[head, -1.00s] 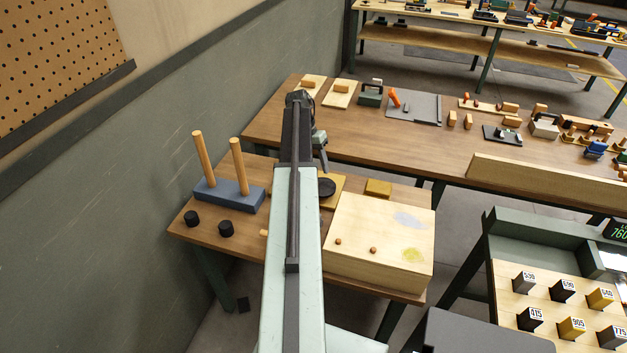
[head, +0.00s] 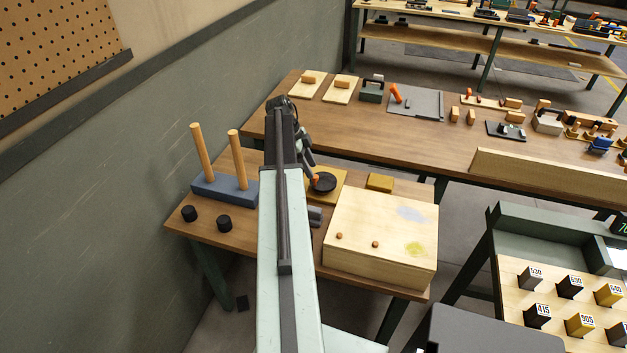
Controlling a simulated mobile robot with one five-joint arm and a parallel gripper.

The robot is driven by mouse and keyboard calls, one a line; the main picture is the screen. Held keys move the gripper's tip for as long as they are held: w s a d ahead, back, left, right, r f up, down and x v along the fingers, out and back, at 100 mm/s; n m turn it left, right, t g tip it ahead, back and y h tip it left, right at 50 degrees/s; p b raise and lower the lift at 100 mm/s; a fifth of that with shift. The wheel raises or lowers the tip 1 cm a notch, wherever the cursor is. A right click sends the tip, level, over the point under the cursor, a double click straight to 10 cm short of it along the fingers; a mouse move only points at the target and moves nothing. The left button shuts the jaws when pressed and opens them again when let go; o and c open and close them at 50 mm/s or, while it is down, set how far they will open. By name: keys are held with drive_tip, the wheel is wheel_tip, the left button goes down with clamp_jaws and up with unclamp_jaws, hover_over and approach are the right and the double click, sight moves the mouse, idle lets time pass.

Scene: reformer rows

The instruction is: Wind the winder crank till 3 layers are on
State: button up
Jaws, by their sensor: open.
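The winder looks to be the yellow board (head: 340,178) with a round black disc (head: 326,182) on it, on the small near table. A small orange piece (head: 315,181), perhaps the crank's handle, shows at the disc's left edge. My gripper (head: 310,172) is open, just above and beside the orange piece. I cannot tell whether it touches it. My arm hides the board's left part. No wound layers can be made out at this size.
A blue-grey block with two upright wooden pegs (head: 224,187) stands left of my arm, with two black knobs (head: 205,217) before it. A pale wooden box (head: 380,238) stands at right. A small yellow block (head: 380,182) lies behind it. A longer table (head: 400,145) lies beyond.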

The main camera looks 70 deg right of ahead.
sight(323, 177)
drive_tip(key=b+x, duration=0.2)
drive_tip(key=x, duration=0.2)
drive_tip(key=shift+r, duration=0.15)
clamp_jaws()
